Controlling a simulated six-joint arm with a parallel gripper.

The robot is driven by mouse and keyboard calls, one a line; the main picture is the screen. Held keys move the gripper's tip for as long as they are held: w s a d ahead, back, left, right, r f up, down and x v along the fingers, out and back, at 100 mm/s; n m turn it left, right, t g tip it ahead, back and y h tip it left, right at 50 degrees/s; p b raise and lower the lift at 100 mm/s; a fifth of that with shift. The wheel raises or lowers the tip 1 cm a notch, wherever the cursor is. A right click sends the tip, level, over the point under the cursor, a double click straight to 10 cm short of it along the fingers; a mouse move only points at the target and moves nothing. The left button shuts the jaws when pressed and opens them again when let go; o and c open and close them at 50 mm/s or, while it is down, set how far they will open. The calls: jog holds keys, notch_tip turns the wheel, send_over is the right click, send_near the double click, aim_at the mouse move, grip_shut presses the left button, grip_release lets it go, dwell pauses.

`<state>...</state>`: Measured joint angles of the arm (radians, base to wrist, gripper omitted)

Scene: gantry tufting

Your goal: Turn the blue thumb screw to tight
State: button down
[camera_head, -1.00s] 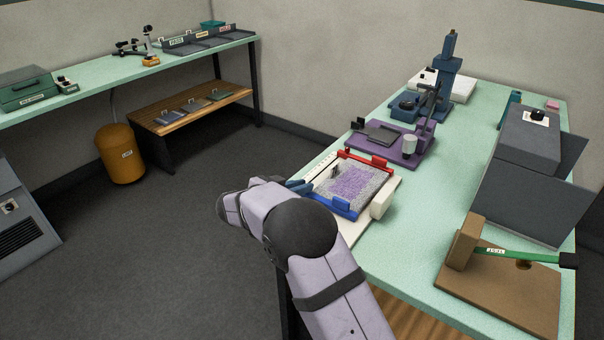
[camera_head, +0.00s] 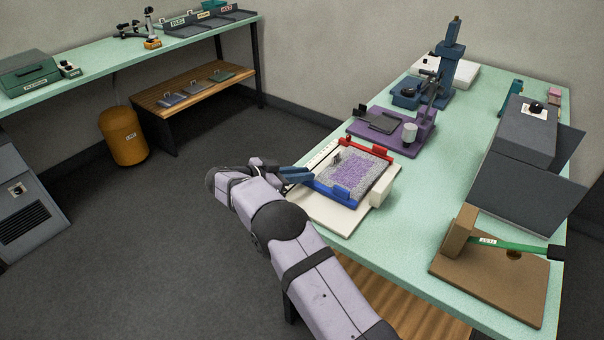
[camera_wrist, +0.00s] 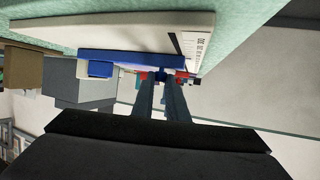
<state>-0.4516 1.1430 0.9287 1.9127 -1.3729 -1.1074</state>
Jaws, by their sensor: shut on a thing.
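A clamp frame with a blue bar (camera_head: 331,191) in front and a red bar (camera_head: 358,147) behind holds a grey and purple tufted pad (camera_head: 350,172). My gripper (camera_head: 308,173) reaches in level at the frame's left corner, by the blue bar's end. In the wrist view the fingertips (camera_wrist: 162,77) close on a small blue piece at the end of the blue bar (camera_wrist: 130,62), which I take as the blue thumb screw. The fingers hide most of it, so how tight it sits cannot be told. A blue block (camera_wrist: 100,69) sticks out from the bar.
The frame stands on a cream base (camera_head: 335,219) with a printed scale strip. Behind it is a purple fixture (camera_head: 405,142) with a white cylinder.

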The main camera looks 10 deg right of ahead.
jog(key=c, duration=1.7)
grip_release()
jog(key=shift+c, duration=0.2)
jog(key=shift+b+v, duration=0.95)
jog(key=shift+v, duration=2.7)
jog(key=shift+d+r, duration=0.1)
